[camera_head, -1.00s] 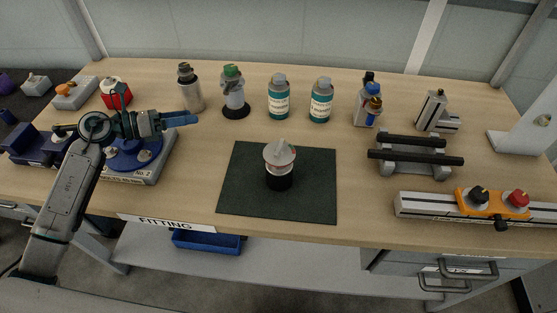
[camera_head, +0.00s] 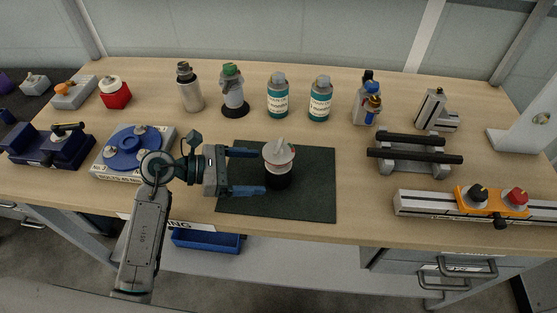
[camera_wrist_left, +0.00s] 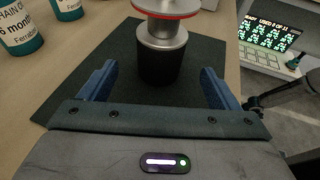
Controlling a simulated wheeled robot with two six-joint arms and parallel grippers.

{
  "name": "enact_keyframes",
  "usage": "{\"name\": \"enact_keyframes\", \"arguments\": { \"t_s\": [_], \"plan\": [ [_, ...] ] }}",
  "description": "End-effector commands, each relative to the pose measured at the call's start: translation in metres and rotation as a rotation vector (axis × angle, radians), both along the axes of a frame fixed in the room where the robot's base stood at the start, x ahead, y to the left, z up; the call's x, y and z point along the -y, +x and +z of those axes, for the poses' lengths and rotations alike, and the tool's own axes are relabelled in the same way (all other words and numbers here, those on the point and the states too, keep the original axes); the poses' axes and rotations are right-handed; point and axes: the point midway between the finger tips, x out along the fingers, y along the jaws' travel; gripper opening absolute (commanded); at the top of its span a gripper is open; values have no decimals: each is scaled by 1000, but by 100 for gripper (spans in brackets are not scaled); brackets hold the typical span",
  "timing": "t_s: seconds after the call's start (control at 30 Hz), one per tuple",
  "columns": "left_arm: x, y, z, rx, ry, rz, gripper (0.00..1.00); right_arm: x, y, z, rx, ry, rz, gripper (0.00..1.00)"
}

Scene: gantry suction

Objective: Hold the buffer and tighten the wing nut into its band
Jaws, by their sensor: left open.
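The buffer (camera_head: 279,179) stands upright on the dark green mat (camera_head: 315,205), with a black lower body and a pale disc cap edged in red. The grey wing nut (camera_head: 281,147) sticks up from the top of the cap. In the left wrist view the buffer (camera_wrist_left: 158,66) shows a black base, a silver collar and the red-edged disc; its top is cut off. My left gripper (camera_head: 260,171) is open, its two blue fingers pointing right at the buffer from its left. In the wrist view the buffer stands ahead, between the finger lines, with gaps on both sides. My right gripper is not in view.
Several bottles, including a teal-labelled one (camera_head: 278,98), stand behind the mat. A blue round fixture (camera_head: 132,143) is left of my arm. A black-barred rack (camera_head: 414,165) and a rail with an orange block (camera_head: 492,202) lie right. The mat's right part is clear.

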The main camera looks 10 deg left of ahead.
Motion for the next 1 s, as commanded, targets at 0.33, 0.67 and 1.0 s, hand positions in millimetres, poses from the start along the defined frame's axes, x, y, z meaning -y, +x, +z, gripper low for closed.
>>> {"name": "enact_keyframes", "arguments": {
  "t_s": [0.33, 0.67, 1.0],
  "plan": [
    [42, 13, -13, -2, -3, 0, 84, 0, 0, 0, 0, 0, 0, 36],
    [54, 17, -17, -1, 1, 0, 84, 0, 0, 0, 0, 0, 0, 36],
    [53, 17, -17, -2, 0, 1, 52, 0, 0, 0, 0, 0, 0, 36]
  ]
}}
